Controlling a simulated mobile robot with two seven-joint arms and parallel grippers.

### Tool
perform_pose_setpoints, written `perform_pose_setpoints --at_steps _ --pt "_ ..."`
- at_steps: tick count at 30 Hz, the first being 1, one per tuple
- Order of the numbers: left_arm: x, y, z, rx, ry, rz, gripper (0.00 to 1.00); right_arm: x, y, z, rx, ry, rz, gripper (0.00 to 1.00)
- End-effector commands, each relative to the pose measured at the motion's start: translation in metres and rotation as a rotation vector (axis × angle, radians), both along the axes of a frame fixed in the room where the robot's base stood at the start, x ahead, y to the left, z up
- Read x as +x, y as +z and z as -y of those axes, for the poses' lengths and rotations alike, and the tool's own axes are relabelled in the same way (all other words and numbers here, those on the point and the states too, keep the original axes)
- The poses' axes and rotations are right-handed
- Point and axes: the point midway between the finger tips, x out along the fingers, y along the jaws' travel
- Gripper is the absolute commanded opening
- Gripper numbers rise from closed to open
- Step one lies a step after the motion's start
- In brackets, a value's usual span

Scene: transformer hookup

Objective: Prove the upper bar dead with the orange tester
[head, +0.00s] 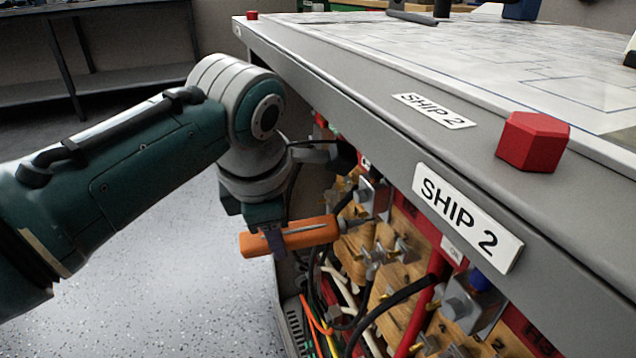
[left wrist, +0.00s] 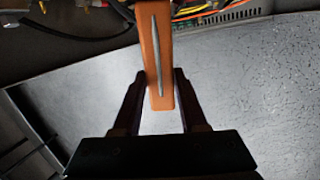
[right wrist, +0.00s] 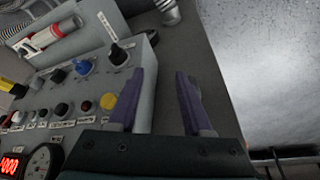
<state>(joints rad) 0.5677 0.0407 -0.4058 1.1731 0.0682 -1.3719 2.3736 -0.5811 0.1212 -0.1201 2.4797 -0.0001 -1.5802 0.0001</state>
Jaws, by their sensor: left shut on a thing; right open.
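The orange tester (head: 308,233) lies roughly level in my left gripper (head: 273,240), beside the open side of the cabinet. Its thin grey tip points right, to the metal terminals on the wooden boards (head: 388,238); I cannot tell if it touches one. A metal terminal plate (head: 374,194) is close above the tip; I cannot tell which part is the upper bar. In the left wrist view the tester (left wrist: 157,50) is between the two fingers of my left gripper (left wrist: 161,84). My right gripper (right wrist: 166,82) is open and empty, beside a control panel.
The cabinet top edge, with a "SHIP 2" label (head: 468,217) and a red block (head: 533,141), overhangs the terminals. Black, red and coloured cables (head: 325,325) crowd the opening. The control panel (right wrist: 85,85) carries knobs, buttons and a gauge. Speckled floor (head: 190,285) is clear at left.

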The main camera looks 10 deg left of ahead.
Motion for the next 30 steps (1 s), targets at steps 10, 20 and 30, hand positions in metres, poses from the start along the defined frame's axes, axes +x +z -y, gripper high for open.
perform_pose_setpoints --at_steps 10,20,30 --pt "0.0002 0.0006 0.0002 0.0 0.0 0.001 0.0 0.0004 0.0006 -0.0001 0.0 0.0 0.001 0.5" --pt "0.0011 0.0002 0.0012 0.0 0.0 0.001 0.0 0.0007 -0.0005 -0.0002 0.001 -0.001 0.002 0.5" --pt "0.0034 0.0 0.0048 -0.002 0.0 0.001 0.0 0.0007 -0.0031 -0.0003 0.002 -0.001 0.002 0.5"
